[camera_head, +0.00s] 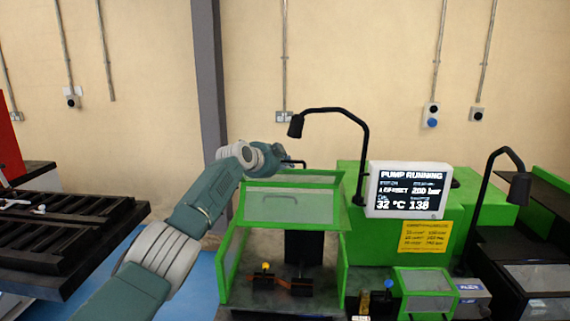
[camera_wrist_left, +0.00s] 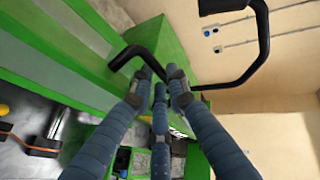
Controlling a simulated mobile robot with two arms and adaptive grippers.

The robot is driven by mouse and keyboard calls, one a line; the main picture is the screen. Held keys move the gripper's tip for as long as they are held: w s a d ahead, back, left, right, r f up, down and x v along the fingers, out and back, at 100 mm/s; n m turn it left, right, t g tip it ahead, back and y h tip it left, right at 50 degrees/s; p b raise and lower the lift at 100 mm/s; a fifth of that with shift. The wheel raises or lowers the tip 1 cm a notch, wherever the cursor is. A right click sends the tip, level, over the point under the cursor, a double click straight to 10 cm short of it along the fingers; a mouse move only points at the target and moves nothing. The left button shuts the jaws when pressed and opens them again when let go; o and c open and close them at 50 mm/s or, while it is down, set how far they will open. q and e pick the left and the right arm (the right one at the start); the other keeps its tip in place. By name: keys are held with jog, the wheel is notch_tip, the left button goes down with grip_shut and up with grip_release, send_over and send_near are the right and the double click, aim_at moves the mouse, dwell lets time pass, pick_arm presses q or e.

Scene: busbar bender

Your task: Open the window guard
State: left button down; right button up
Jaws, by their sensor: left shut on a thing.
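The window guard (camera_head: 292,207) is a green-framed clear panel on the green bender enclosure, left of the display. It is swung up and tilted, and the front beneath it is open. Its black bar handle (camera_head: 294,163) shows at the panel's far edge; the handle is also large in the left wrist view (camera_wrist_left: 132,53). My left gripper (camera_head: 280,158) reaches over the guard at the handle. In the left wrist view its blue-grey fingers (camera_wrist_left: 158,85) are shut on the handle's end. The fingertips are too small to make out in the head view. My right gripper is not in view.
A display (camera_head: 408,190) reading "PUMP RUNNING" stands right of the guard. A black gooseneck lamp (camera_head: 350,120) arches behind it, close to my left gripper. A smaller green guarded box (camera_head: 427,283) is at the lower right. A black slatted table (camera_head: 60,225) is at left.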

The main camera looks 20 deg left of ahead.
pick_arm(q)
jog(key=c, duration=1.7)
grip_release()
notch_tip(320, 180, up, 2)
jog(key=shift+w+a+r+t, duration=0.1)
jog(key=shift+w+r+t, duration=0.05)
jog(key=shift+r+t, duration=0.15)
jog(key=shift+o, duration=0.2)
jog(key=shift+a, duration=0.1)
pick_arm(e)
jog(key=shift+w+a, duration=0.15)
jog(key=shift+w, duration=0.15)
pick_arm(q)
jog(key=shift+s, duration=0.2)
jog(key=shift+s+a+f, duration=0.1)
jog(key=shift+s+f, duration=0.05)
jog(key=shift+s, duration=0.15)
jog(key=f+v, duration=0.1)
jog(key=v, duration=0.9)
jog(key=shift+s, duration=0.4)
jog(key=shift+s, duration=0.15)
